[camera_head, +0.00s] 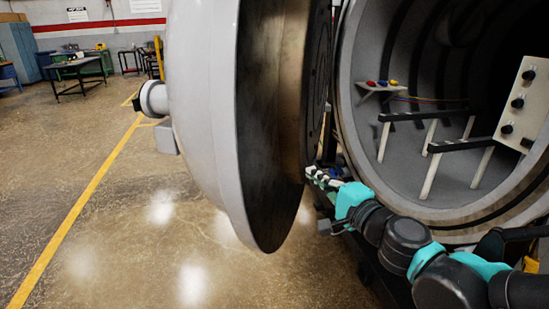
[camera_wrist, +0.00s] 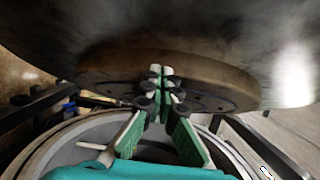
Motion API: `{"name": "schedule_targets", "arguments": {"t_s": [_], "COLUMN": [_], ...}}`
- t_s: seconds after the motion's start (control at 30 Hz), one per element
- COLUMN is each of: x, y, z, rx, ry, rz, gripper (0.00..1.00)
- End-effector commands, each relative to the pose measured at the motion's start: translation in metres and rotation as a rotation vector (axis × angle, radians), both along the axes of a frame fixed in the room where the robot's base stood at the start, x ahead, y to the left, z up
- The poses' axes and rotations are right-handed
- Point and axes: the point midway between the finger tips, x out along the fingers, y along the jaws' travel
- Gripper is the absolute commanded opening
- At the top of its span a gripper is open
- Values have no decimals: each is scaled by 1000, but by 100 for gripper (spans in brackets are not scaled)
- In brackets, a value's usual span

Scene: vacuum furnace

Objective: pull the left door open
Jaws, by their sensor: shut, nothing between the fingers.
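The left door (camera_head: 205,110) is a big round white door with a dark inner face, standing swung out from the furnace opening (camera_head: 430,205). In the wrist view the door (camera_wrist: 165,30) fills the top, with its brown inner ring (camera_wrist: 225,72) just past the fingers. My gripper (camera_head: 312,174) is shut and empty, at the inner face of the door near its lower right edge. It also shows in the wrist view (camera_wrist: 160,72), fingertips together in front of the inner ring. I cannot tell whether the fingertips touch the door.
Inside the chamber are dark rails (camera_head: 425,114) on pale posts, a small shelf (camera_head: 378,86) with coloured knobs and a white panel (camera_head: 522,105). Open floor (camera_head: 120,215) lies left of the door. A work table (camera_head: 78,68) stands far back.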

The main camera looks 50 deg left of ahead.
Motion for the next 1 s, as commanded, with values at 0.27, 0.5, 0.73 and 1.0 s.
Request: {"name": "schedule_targets", "arguments": {"t_s": [0.27,0.5,0.73,1.0], "x": [3,9,3,-12], "y": [24,69,108,127], "z": [-1,-1,-1,-1], "rx": [-1,-1,-1,-1], "ry": [-6,-6,-5,-5], "rz": [2,2,4,2], "gripper": [0,0,0,0]}}
